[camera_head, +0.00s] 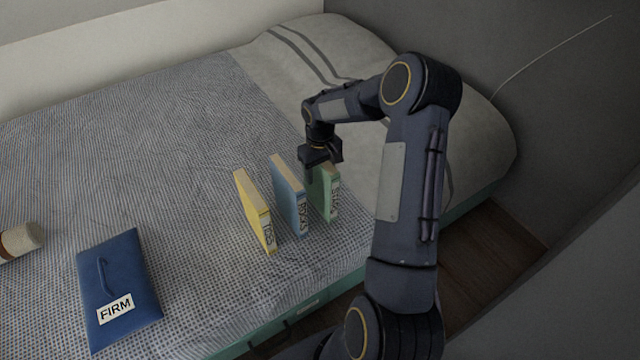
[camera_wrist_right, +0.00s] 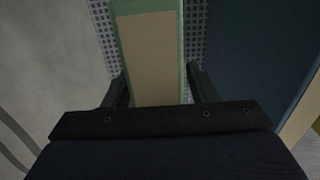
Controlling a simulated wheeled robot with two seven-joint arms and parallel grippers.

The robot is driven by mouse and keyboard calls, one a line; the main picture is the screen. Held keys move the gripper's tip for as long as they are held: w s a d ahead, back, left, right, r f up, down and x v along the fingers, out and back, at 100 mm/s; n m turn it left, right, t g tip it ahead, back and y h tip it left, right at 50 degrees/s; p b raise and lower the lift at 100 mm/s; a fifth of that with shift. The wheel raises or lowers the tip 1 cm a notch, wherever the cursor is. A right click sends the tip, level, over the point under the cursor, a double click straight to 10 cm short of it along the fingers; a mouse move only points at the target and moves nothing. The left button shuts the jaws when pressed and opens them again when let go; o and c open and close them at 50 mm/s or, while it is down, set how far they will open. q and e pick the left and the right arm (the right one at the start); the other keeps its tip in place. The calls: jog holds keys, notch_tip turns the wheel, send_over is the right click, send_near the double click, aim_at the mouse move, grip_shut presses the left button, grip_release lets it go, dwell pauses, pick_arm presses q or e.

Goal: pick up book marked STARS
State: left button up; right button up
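A green book (camera_head: 325,192) stands upright on the bed; its spine label appears to read STARS, small and turned sideways. My right gripper (camera_head: 321,160) is at the top of this book, pointing down. In the right wrist view, the green book (camera_wrist_right: 155,55) lies between the two fingers of my right gripper (camera_wrist_right: 160,88). The fingers are apart, with a narrow gap showing on each side of the book. My left gripper is not in view.
A blue book (camera_head: 289,195) and a yellow book (camera_head: 252,210) stand close by on the left. A blue pouch marked FIRM (camera_head: 118,280) and a beige roll (camera_head: 22,241) lie further left on the bed (camera_head: 130,160). A pillow (camera_head: 290,60) is behind.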

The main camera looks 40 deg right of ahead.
grip_shut()
jog(key=shift+r, duration=0.15)
